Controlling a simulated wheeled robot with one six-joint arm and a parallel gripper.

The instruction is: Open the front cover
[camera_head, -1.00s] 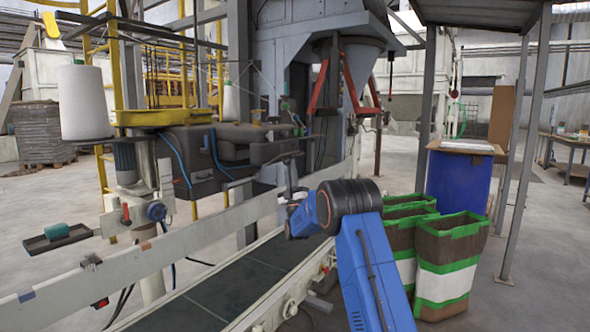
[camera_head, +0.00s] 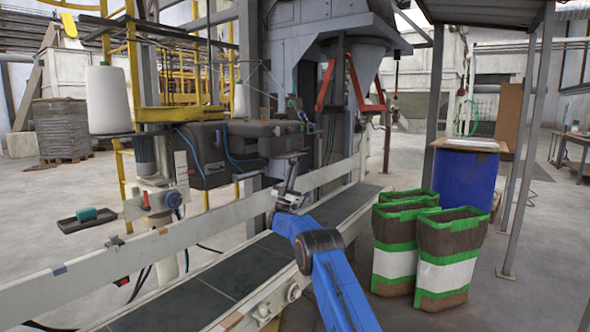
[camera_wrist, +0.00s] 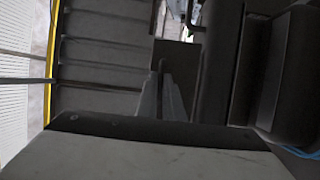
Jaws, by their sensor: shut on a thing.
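The dark grey sewing head (camera_head: 225,150) is mounted above the conveyor at the middle left. Its front cover (camera_head: 283,148) appears to be the dark part at the right end, just above my gripper. My gripper (camera_head: 291,172) points upward there, at the lower edge of the head. In the wrist view my gripper (camera_wrist: 161,75) shows as two narrow grey fingers close together. They are shut on a thin dark piece at their tips, apparently the cover's edge. The dark sewing head (camera_wrist: 215,65) fills the right side of that view. How far the cover stands open cannot be told.
The conveyor belt (camera_head: 215,285) with pale side rails runs below my arm. Brown-green bags (camera_head: 450,250) and a blue drum (camera_head: 463,180) stand to the right. A white thread cone (camera_head: 108,100) and a small dark tray (camera_head: 87,221) are at the left.

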